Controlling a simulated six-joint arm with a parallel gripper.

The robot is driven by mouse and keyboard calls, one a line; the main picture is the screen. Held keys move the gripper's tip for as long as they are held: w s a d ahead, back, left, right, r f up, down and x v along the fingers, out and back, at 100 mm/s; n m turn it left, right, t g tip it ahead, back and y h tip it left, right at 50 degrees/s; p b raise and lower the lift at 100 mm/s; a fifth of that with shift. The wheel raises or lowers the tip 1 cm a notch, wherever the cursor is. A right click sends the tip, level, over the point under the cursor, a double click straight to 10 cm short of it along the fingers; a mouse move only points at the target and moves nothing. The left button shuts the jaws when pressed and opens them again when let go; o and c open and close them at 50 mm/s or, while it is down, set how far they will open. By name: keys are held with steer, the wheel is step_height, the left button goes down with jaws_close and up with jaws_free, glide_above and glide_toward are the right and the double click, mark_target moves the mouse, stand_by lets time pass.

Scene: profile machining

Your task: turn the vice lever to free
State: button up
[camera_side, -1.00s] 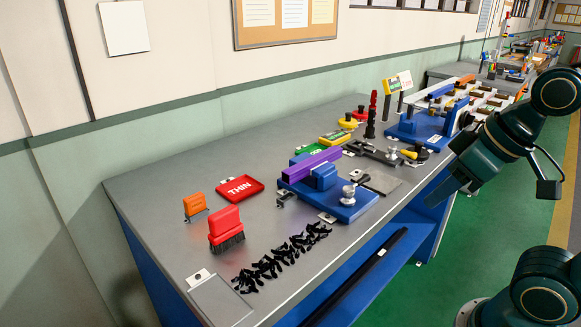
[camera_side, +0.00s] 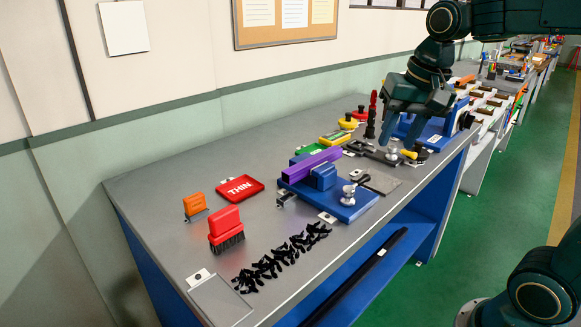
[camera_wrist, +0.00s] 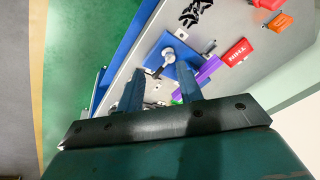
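The blue vice (camera_side: 345,208) stands mid-bench with a purple profile (camera_side: 312,163) in it. Its lever has a silver hub (camera_side: 347,195) and a short black handle (camera_side: 362,181) pointing up and right. In the wrist view, the lever handle (camera_wrist: 158,72) shows between and beyond my fingertips, with the hub (camera_wrist: 169,55) on the blue base (camera_wrist: 182,48). My gripper (camera_side: 401,143) is open and empty, fingers pointing down, above the bench to the right of and behind the lever. It appears apart from the lever. The fingers also show in the wrist view (camera_wrist: 158,76).
Red-and-yellow tools (camera_side: 349,121) and another blue fixture (camera_side: 432,132) stand at the back, near my gripper.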

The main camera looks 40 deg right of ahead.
steer(key=w+d+m+g, duration=0.1)
steer(key=w+d+m, duration=0.4)
steer(key=w, duration=0.2)
steer(key=m+g, duration=0.2)
steer(key=m, duration=0.3)
glide_above(362, 178)
step_height(362, 178, down, 4)
steer(key=shift+f, duration=0.2)
step_height(362, 178, down, 14)
steer(key=shift+r, duration=0.1)
jaws_close()
